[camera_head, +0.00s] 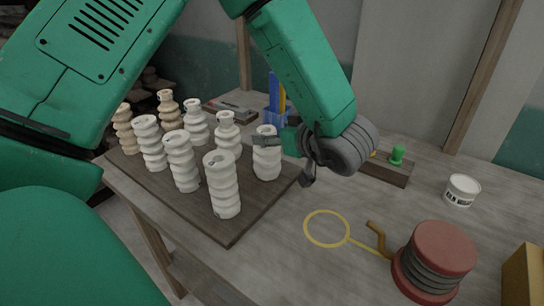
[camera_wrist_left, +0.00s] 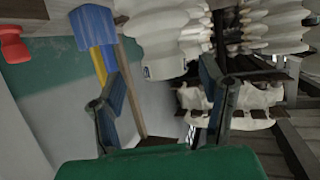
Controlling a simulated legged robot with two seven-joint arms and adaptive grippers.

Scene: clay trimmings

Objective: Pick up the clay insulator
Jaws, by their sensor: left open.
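Several pale ribbed clay insulators stand upright in rows on a dark board (camera_head: 235,232) in the head view. The right-hand one (camera_head: 267,165) stands closest to my left gripper (camera_head: 284,160), which is open. One dark finger crosses in front of that insulator's upper part and the other hangs to its right. I cannot tell whether a finger touches it. In the left wrist view the gripper (camera_wrist_left: 162,95) shows its two fingers spread apart, with cream ribbed insulators (camera_wrist_left: 165,42) beyond and to the right. My right gripper is out of view.
A blue holder (camera_head: 273,92) stands behind the board. A wooden block with a green knob (camera_head: 397,155), a white tin (camera_head: 462,190), a yellow ring tool (camera_head: 326,228) and a red-and-black round stand (camera_head: 435,262) are on the right.

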